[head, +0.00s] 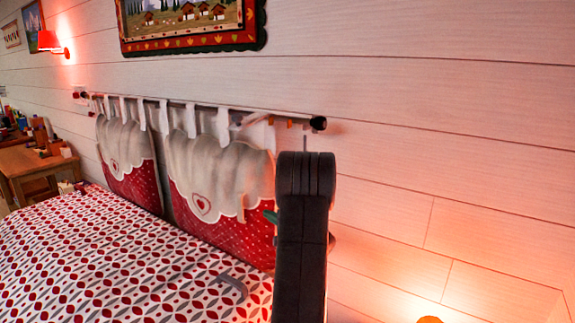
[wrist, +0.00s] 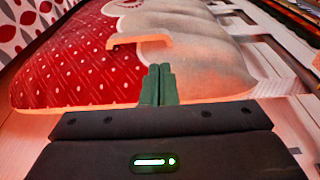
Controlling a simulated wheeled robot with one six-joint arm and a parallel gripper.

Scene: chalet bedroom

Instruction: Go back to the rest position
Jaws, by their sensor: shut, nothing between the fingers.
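My gripper (wrist: 157,84) shows in the wrist view as two green fingers, pressed together with nothing between them. Beyond the fingertips is a hanging red and cream headboard cushion (wrist: 85,70). I cannot tell whether the fingers touch it. In the head view my dark arm stands upright right of centre, in front of the cushion's right end. A small green bit of my gripper (head: 270,215) shows at its left; the rest is hidden behind the arm. The same cushion (head: 215,175) hangs there from a rod.
The bed (head: 120,255) with its red and grey patterned cover fills the lower left. A grey object (head: 233,286) lies on it. The rod (head: 220,108) ends near my arm. A wooden table (head: 35,165) with items stands far left. A lamp glows low right.

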